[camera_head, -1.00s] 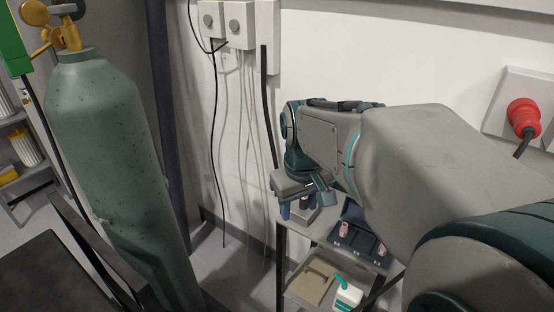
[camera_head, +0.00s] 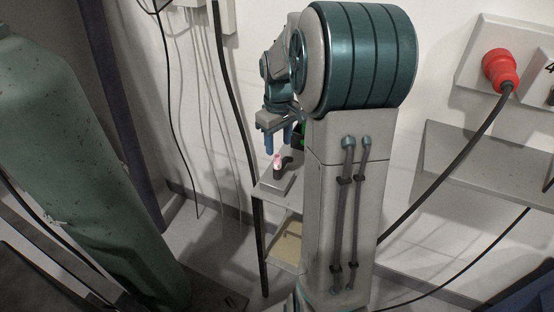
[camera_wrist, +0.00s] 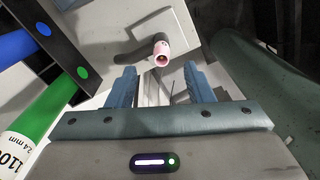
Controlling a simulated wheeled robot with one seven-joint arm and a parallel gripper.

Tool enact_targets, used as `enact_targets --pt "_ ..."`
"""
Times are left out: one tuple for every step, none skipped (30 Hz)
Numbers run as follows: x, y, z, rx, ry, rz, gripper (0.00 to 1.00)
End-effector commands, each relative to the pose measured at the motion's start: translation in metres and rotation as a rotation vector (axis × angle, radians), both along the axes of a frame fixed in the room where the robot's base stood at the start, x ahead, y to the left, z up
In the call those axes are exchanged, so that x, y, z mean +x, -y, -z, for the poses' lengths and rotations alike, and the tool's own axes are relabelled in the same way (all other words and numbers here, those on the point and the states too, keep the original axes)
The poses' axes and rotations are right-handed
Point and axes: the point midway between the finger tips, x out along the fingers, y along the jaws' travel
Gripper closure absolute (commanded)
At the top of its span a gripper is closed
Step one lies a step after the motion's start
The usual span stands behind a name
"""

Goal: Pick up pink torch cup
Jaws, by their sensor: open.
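The pink torch cup (camera_head: 277,160) sits on a dark torch neck (camera_head: 285,165) on a grey plate at the top of the stand. In the wrist view the pink cup (camera_wrist: 161,52) shows its open end with a dark bore, in line with the gap between the fingers and beyond their tips. My gripper (camera_head: 278,150) is open and empty, its two blue fingers pointing down just above the cup. In the wrist view my gripper (camera_wrist: 160,72) also shows its fingers apart on either side of the cup's line. Whether a finger touches the cup cannot be told.
The grey plate (camera_wrist: 168,20) lies under the torch neck. Green (camera_wrist: 45,118) and blue-ended tubes lie in a dark rack at left in the wrist view. A big green gas cylinder (camera_head: 75,150) stands at left. A red plug (camera_head: 500,68) and cable are on the right wall.

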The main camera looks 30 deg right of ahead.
Motion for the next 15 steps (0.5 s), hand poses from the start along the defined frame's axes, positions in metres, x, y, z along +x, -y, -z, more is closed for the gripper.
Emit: enact_targets --pt "0.0 0.0 0.006 0.001 -0.002 0.0 0.53" --pt "-0.001 0.0 0.009 0.0 -0.003 -0.001 0.53" --pt "0.0 -0.001 0.012 0.0 -0.002 -0.001 0.53" --pt "0.0 -0.001 0.013 0.0 -0.001 -0.001 0.53" --pt "0.0 -0.001 0.015 -0.001 0.0 -0.001 0.53" --pt "0.0 -0.001 0.017 0.0 0.0 -0.001 0.53" --pt "0.0 -0.001 0.019 -0.001 -0.002 -0.001 0.53" --pt "0.0 -0.002 0.022 0.0 -0.002 -0.001 0.53" --pt "0.0 -0.002 0.027 0.002 -0.005 -0.001 0.53" --pt "0.0 -0.003 0.032 0.002 -0.005 -0.002 0.53" --pt "0.0 -0.003 0.036 0.002 -0.004 -0.002 0.53" --pt "0.0 -0.003 0.043 0.003 -0.005 -0.002 0.53" --pt "0.0 -0.004 0.047 0.003 -0.005 -0.002 0.53" --pt "0.001 -0.004 0.052 0.001 -0.003 -0.002 0.53" --pt "0.001 -0.003 0.057 0.0 -0.003 -0.002 0.53"
